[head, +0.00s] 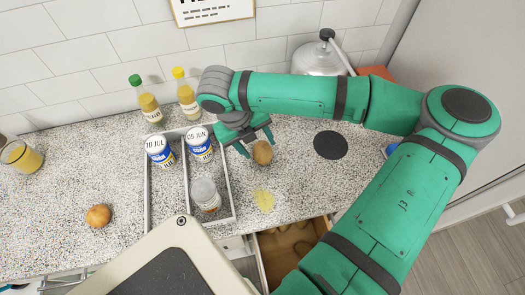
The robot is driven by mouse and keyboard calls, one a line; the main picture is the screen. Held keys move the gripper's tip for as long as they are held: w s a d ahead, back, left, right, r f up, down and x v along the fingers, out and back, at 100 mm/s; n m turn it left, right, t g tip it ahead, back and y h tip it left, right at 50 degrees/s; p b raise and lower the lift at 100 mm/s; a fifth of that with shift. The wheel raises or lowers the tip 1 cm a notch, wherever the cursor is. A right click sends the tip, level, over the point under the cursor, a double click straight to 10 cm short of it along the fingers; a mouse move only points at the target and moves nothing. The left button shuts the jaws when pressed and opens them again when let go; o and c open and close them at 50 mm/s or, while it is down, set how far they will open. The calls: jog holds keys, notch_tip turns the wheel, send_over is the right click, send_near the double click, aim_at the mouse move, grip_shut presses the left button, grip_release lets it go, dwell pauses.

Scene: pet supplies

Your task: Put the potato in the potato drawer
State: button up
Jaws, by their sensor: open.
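A brown potato (262,153) lies on the speckled counter, just right of the grey divided tray. My gripper (256,143) is open, with its dark green fingers pointing down close to the potato, one at its left and one at its upper right. I cannot tell whether they touch it. Below the counter's front edge, an open wooden drawer (268,258) shows brown shapes inside. My arm hides its right part. No label on it can be read.
A round orange-brown thing (98,215) lies at the left. The grey tray (148,215) holds two blue-white cans (159,150) and a jar (205,194). Two yellow bottles (187,95) stand behind it. A yellow patch (264,200) and black disc (330,145) lie right.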

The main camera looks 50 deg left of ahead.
jog(key=shift+x, duration=1.4)
jog(key=shift+d, duration=0.1)
jog(key=shift+c, duration=0.4)
jog(key=c, duration=0.9)
jog(key=shift+c, duration=0.2)
jog(key=shift+r, duration=0.15)
